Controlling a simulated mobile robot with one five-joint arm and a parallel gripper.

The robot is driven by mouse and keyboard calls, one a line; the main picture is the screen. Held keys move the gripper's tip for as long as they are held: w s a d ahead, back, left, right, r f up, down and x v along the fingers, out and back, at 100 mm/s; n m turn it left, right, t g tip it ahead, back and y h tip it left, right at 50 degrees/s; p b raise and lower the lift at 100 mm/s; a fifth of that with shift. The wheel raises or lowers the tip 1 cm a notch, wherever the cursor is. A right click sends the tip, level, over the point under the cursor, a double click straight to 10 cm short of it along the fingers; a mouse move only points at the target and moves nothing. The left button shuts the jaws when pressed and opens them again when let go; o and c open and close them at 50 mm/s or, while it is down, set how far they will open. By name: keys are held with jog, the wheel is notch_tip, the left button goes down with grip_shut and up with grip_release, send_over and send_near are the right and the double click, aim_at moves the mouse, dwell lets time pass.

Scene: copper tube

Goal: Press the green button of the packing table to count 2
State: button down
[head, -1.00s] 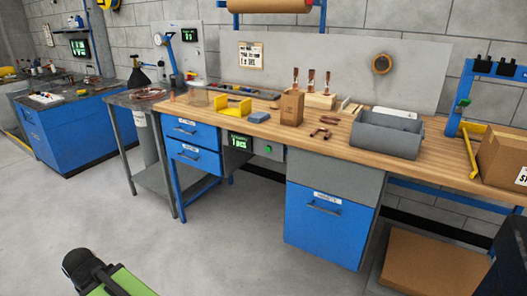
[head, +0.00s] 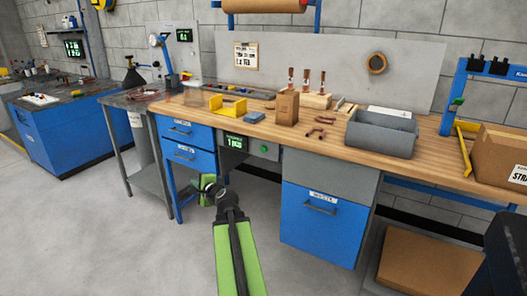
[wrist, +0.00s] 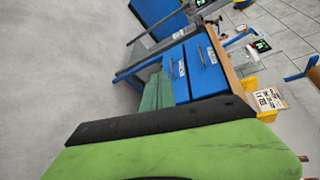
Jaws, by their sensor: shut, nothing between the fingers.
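The packing table (head: 420,152) has a wooden top and a grey panel under its front edge. The small round green button (head: 264,149) sits on that panel, unobstructed. Left of it is a dark display (head: 236,142) with green characters that appear to read 1 pcs. My gripper (head: 207,184) is shut and empty, in front of the left table leg, lower than the button and left of it. In the wrist view a green and black part of mine fills the foreground, and the blue drawers (wrist: 205,66) show sideways. I cannot make out the button there.
Blue drawers (head: 187,131) are left of the panel and a blue cabinet (head: 318,225) is right of it. A grey bin (head: 382,140) and a cardboard box (head: 502,153) stand on top. Floor in front is clear.

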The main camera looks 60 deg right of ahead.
aim_at(264, 149)
jog(key=s+d+r+m+g+h, duration=0.1)
jog(key=s+d+r+m+h, duration=0.1)
jog(key=s+d, duration=0.5)
jog(key=s+d+r+m+h, duration=0.2)
jog(key=s+d+m+h, duration=0.3)
jog(key=s+d+m, duration=0.1)
jog(key=d+m, duration=0.1)
jog(key=d, duration=0.1)
jog(key=shift+s+d+r+m+g, duration=0.3)
jog(key=shift+s+d+g, duration=0.1)
jog(key=shift+d, duration=0.15)
jog(key=d, duration=0.8)
jog(key=shift+d, duration=0.25)
dwell(0.6)
jog(key=shift+d, duration=0.45)
